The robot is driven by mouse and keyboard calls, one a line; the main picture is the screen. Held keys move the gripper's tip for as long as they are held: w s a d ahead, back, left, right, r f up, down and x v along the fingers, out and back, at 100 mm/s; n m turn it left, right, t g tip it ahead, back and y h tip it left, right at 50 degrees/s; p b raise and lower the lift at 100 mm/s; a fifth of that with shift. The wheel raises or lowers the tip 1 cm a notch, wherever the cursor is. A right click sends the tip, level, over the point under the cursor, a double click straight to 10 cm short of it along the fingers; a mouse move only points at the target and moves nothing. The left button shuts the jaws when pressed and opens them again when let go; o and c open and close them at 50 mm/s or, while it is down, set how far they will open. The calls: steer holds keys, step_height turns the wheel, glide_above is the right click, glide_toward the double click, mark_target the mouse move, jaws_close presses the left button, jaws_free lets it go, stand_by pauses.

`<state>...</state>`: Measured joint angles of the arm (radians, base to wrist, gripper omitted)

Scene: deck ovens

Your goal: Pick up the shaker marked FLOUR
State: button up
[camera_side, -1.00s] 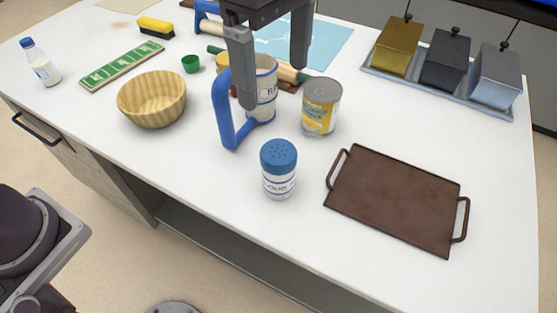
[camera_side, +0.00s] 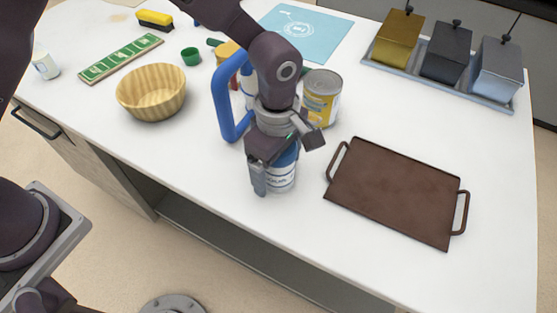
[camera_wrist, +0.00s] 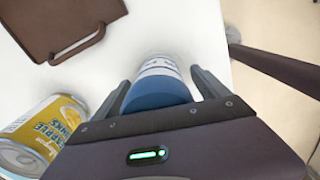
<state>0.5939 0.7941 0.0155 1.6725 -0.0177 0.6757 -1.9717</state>
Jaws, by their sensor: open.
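A white shaker with a blue cap (camera_side: 281,179) stands upright near the front of the table; I cannot read its label clearly. My gripper (camera_side: 278,170) is over it, pointing down, with its fingers on either side of the shaker. In the wrist view, the blue cap (camera_wrist: 157,93) lies between the two spread fingers of my gripper (camera_wrist: 160,84), with a gap visible on the right. My gripper hides much of the shaker's top in the side view.
A yellow-labelled can (camera_side: 321,98) stands close behind and also shows in the wrist view (camera_wrist: 38,128). A blue-handled container (camera_side: 221,102) is close behind, partly hidden. A brown tray (camera_side: 393,190) lies to the right.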

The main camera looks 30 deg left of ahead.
steer(key=c, duration=1.7)
